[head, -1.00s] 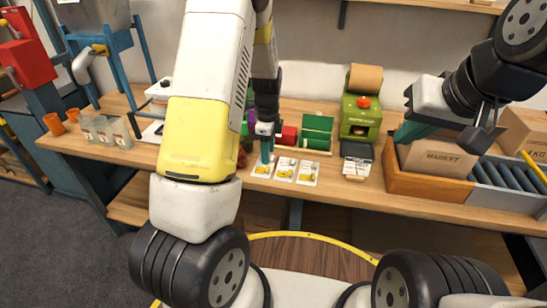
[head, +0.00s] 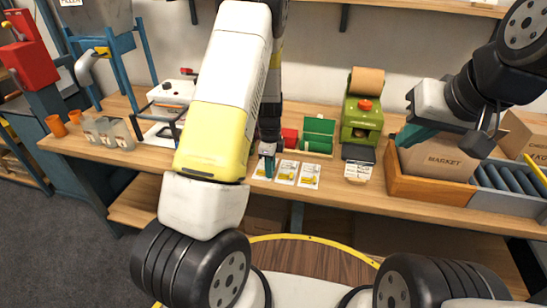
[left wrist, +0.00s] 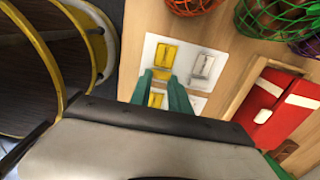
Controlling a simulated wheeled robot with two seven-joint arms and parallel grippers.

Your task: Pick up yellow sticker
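Three white cards with yellow stickers lie in a row near the table's front edge: a left card (head: 259,171), a middle card (head: 286,172) and a right card (head: 309,175). In the left wrist view, a card bears a yellow sticker (left wrist: 165,56) beside a grey one (left wrist: 203,65). My left gripper (head: 269,168) points down at the left card's right side. In the left wrist view its teal fingers (left wrist: 160,77) are apart, with a second card's yellow patch (left wrist: 157,99) visible between them. My right gripper (head: 412,136) is by the brown MARKET bag (head: 440,160); its finger gap is hidden.
A wooden crate (head: 430,190) is at the right. Clear cups (head: 108,132) stand at the left. In the left wrist view, net bags (left wrist: 265,17) and a red-and-white object (left wrist: 283,108) are close by.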

